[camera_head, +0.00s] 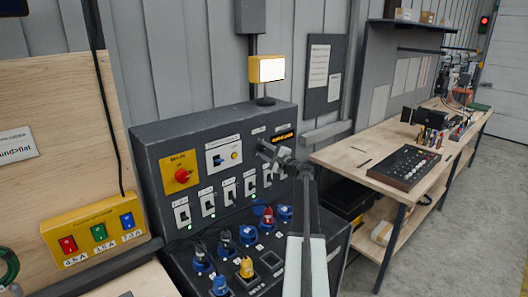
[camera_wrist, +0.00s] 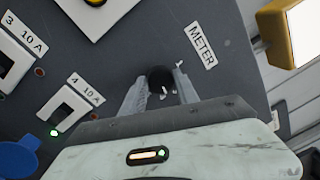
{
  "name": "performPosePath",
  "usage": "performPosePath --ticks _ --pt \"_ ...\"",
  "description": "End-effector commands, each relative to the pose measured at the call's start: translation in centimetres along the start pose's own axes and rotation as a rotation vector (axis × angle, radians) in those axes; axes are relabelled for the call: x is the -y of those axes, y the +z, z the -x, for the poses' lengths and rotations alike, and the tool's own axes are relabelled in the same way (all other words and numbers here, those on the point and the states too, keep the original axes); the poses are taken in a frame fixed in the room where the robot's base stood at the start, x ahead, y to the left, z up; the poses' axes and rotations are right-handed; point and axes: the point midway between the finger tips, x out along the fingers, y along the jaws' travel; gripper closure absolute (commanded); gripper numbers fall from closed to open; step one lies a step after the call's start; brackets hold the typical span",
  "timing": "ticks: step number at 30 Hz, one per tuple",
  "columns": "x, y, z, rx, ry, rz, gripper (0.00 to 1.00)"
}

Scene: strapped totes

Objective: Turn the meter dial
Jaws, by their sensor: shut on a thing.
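The meter dial (camera_wrist: 160,76) is a small black round knob on the dark panel, beside the white METER label (camera_wrist: 201,46) in the wrist view. My gripper (camera_head: 279,155) reaches the upper right of the dark power panel (camera_head: 150,141) in the head view. In the wrist view its two grey fingers stand on either side of the dial and are shut on it. A small white mark shows near the dial's lower edge. In the head view the dial is mostly hidden by my gripper.
Breaker switches (camera_head: 182,213) with green lights line the panel, with blue and red plugs (camera_head: 267,217) below. A red knob on a yellow plate (camera_head: 181,175) is at left. A yellow lamp (camera_head: 266,70) stands on top. A workbench (camera_head: 345,159) is at right.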

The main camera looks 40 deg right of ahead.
Motion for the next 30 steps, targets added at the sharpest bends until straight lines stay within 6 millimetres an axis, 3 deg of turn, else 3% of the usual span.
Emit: performPosePath --ticks 12,30 --pt "-0.01 0.05 0.05 -0.016 -0.001 -0.248 1.0" --pt "-0.03 0.0 0.06 -0.021 -0.002 -0.312 1.0"
